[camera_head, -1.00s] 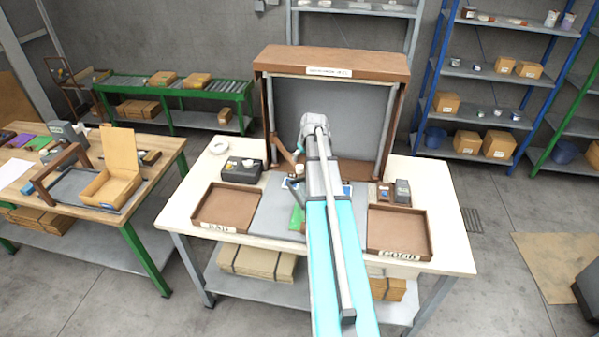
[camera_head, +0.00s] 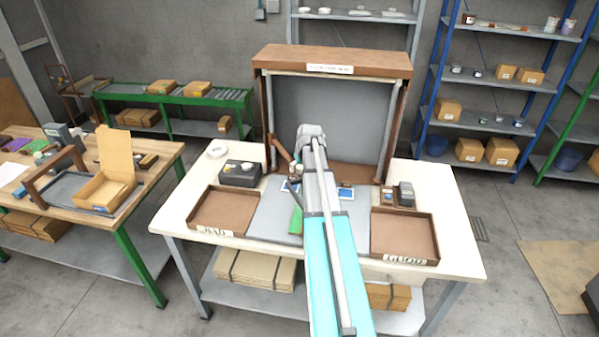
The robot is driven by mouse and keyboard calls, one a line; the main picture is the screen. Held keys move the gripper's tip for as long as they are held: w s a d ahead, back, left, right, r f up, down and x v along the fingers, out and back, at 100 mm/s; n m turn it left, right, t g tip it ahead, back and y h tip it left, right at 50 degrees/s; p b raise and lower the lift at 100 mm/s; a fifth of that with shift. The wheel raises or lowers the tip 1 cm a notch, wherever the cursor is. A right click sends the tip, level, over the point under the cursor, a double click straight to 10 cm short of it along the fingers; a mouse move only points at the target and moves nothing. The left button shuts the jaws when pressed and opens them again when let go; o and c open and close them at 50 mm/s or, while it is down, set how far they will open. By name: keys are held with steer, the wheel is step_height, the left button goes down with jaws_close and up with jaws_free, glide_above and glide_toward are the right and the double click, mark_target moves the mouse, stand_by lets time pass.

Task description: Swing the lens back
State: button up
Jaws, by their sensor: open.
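A brown swing arm (camera_head: 280,148) hangs from the left post of the brown booth and slants down to the right. It seems to be the lens's arm; I cannot make out the lens itself at its lower end. My gripper (camera_head: 296,171) is by that lower end, left of my own arm, low over the grey mat (camera_head: 265,215). Only a small grey part of it shows, and its fingers are open. Whether it touches the swing arm I cannot tell. My arm hides the middle of the mat.
The booth's top (camera_head: 330,61) and posts enclose the back. The BAD tray (camera_head: 222,210) is left, the GOOD tray (camera_head: 404,235) right. A dark box (camera_head: 240,173) stands at the left, small devices (camera_head: 405,193) at the right. A green piece (camera_head: 296,220) lies on the mat.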

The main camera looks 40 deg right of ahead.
steer(key=shift+w+f, duration=0.1)
steer(key=shift+f, duration=0.15)
steer(key=shift+c, duration=0.3)
jaws_close()
